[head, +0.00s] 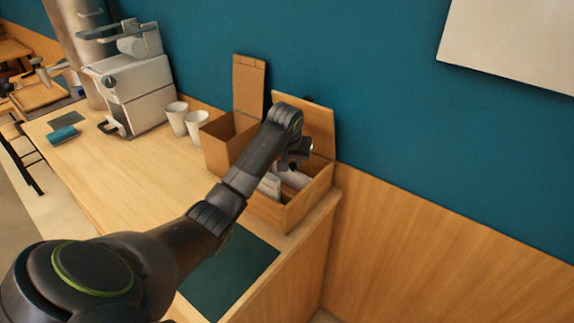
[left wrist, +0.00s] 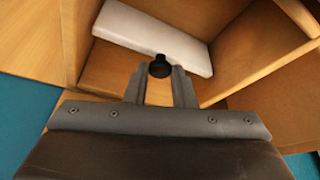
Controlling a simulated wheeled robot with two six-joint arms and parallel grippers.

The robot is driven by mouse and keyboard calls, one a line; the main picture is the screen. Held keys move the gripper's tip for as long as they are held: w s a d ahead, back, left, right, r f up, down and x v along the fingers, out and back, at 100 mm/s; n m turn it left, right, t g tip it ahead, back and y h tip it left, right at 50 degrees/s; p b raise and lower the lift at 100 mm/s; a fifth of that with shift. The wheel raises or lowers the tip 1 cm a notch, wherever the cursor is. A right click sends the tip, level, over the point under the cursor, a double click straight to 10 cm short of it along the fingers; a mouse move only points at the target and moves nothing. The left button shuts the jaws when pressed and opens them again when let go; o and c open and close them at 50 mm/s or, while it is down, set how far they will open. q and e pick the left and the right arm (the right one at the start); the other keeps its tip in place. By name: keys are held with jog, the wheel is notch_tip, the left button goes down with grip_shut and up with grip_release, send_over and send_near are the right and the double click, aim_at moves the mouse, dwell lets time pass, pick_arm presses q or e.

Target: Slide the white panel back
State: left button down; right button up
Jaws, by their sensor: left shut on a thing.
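The white panel (left wrist: 152,36) lies inside a wooden box, seen slantwise in the left wrist view. A small part of it (head: 269,186) shows in the head view beside my gripper. A round black knob (left wrist: 159,67) sits at the panel's near edge. My left gripper (left wrist: 158,76) is shut on the black knob, with one finger on each side of it. In the head view my left gripper (head: 290,172) reaches down into the open wooden box (head: 293,212), and my arm hides part of the box. My right gripper is in neither view.
A second open wooden box (head: 216,147) stands to the left, with white cups (head: 196,125) beside it. A white machine (head: 130,85) stands farther left. A dark green mat (head: 232,272) lies in front of the box. The teal wall (head: 350,100) is close behind.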

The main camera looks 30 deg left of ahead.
pick_arm(q)
jog(key=shift+w, duration=0.5)
jog(key=c, duration=1.2)
grip_release()
jog(key=shift+c, duration=0.2)
jog(key=p+v, duration=0.7)
jog(key=v, duration=1)
jog(key=shift+s+r+p, duration=0.15)
jog(key=shift+r+p, duration=0.1)
jog(key=shift+p, duration=0.15)
